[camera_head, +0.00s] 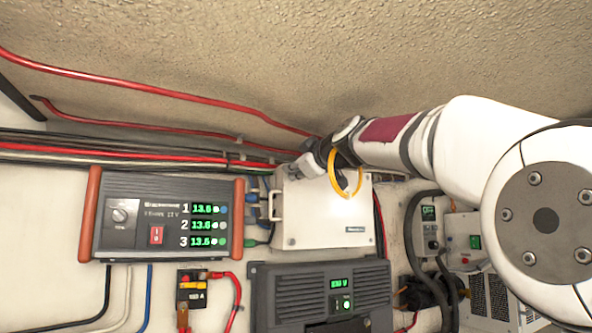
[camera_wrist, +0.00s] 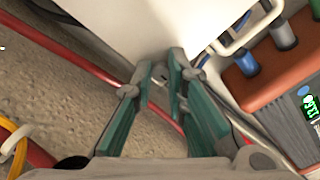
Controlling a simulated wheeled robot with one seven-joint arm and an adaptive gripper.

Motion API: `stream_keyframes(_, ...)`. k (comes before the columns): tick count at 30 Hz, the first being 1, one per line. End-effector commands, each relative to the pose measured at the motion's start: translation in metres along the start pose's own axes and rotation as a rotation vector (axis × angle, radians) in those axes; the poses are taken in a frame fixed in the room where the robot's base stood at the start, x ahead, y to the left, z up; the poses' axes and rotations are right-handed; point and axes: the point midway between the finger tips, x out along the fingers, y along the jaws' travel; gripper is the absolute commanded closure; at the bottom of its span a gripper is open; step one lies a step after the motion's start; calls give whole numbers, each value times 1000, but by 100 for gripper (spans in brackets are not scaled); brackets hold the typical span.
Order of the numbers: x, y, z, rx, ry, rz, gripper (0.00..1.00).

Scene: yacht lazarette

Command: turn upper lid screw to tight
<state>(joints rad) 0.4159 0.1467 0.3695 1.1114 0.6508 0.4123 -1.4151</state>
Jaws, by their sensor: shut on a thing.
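The white box with a lid (camera_head: 320,225) is mounted on the wall in the middle of the head view. Its pale face also fills the top of the wrist view (camera_wrist: 140,28). My gripper (camera_head: 308,166) is at the upper left corner of the box in the head view. In the wrist view its teal-padded fingers (camera_wrist: 161,72) close in at the edge of the box. They are shut on a small grey piece there, which looks like the upper lid screw. The screw is mostly hidden by the fingertips, and its turn angle cannot be read.
A charger with orange-brown end pieces (camera_head: 165,215) stands left of the box and shows at the right of the wrist view (camera_wrist: 270,78). A dark grey unit (camera_head: 290,293) sits below. Red cables (camera_head: 150,90) run across the upper left. A white bracket (camera_head: 272,205) projects from the box's left side.

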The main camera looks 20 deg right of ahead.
Motion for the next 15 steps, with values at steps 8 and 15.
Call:
stream_keyframes(8,2,-2,0,158,1,-3,100)
stream_keyframes(15,2,-3,1,379,-1,-5,100)
